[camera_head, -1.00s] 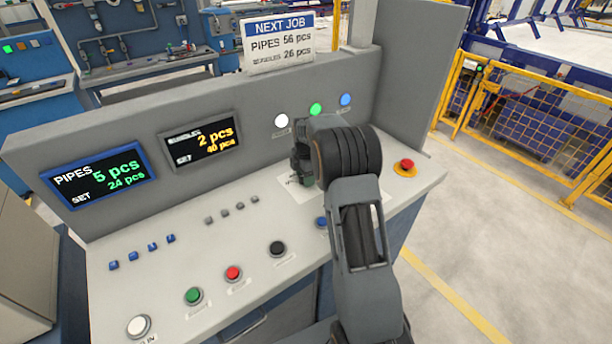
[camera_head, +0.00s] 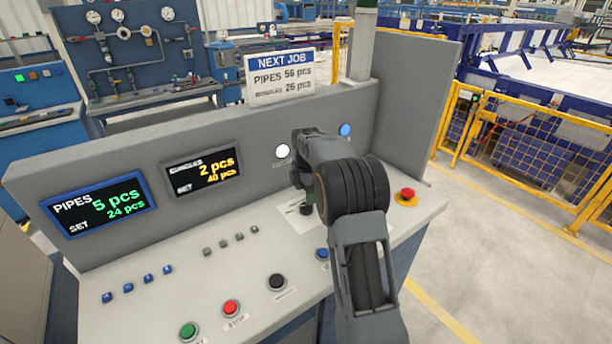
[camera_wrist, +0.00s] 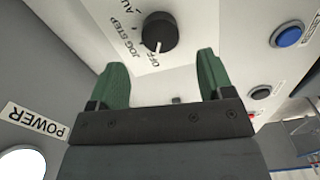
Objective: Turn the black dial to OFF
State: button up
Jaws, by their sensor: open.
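The black dial (camera_wrist: 160,32) is in the wrist view on a white label plate, with the words OFF, JOG/STEP and a partly cut-off AU around it. Its white mark points toward OFF. My gripper (camera_wrist: 161,66) is open, with its two green fingers apart and nothing between them. The dial lies beyond the fingertips, apart from them. In the head view the dial (camera_head: 306,210) shows just below my gripper (camera_head: 297,182), beside my arm. My wrist hides part of the panel there.
The sloped console (camera_head: 190,270) carries a red mushroom button (camera_head: 407,194) right of my arm. A blue button (camera_wrist: 288,35) is near the dial. A white lamp (camera_head: 283,151) and a blue lamp (camera_head: 345,130) sit on the upright panel. Open floor lies to the right.

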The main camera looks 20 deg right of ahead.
notch_tip(320, 180, up, 8)
jog(key=shift+f, duration=0.15)
dwell(0.6)
